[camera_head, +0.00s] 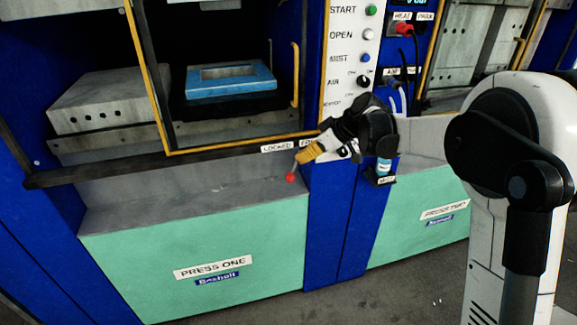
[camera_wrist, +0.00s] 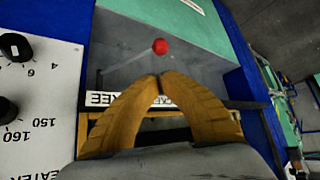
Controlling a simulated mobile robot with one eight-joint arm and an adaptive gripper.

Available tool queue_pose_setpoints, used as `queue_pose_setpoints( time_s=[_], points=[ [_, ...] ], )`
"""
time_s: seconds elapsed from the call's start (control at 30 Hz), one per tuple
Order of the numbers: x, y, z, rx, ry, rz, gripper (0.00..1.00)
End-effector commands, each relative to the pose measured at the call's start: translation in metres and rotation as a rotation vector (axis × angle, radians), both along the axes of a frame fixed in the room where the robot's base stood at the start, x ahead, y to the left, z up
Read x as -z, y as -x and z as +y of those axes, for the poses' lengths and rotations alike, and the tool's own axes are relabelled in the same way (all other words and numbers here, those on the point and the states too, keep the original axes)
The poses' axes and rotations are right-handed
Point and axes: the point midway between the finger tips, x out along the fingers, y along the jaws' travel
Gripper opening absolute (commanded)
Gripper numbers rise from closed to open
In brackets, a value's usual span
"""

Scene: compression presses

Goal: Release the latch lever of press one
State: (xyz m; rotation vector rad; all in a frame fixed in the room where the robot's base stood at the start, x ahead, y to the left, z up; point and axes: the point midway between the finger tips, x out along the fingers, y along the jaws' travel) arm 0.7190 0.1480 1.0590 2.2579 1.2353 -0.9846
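The latch lever of press one is a thin grey rod with a red ball knob (camera_head: 290,178). It hangs at the front right of the press, below the LOCKED/FREE label (camera_head: 278,148). In the wrist view the red knob (camera_wrist: 159,46) is just beyond my fingertips, and its rod runs off to the left. My gripper (camera_head: 303,158) is beside the lever, just above and right of the knob. In the wrist view its yellow fingers (camera_wrist: 160,77) meet at the tips with nothing seen between them. I cannot tell whether they touch the rod.
Press one's green front (camera_head: 220,285) lies below a grey ledge (camera_head: 150,208). A yellow-edged guard frame (camera_head: 200,148) stands above the lever. A blue-framed mould (camera_head: 231,82) sits inside.

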Motion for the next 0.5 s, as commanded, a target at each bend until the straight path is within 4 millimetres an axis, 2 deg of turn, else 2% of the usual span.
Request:
queue_pose_setpoints(
  time_s=[0.3, 0.5],
  points=[
    [0.001, 0.000, 0.001, 0.000, 0.000, 0.000, 0.00],
    [0.020, -0.008, 0.014, -0.001, 0.001, 0.001, 0.00]
  ],
)
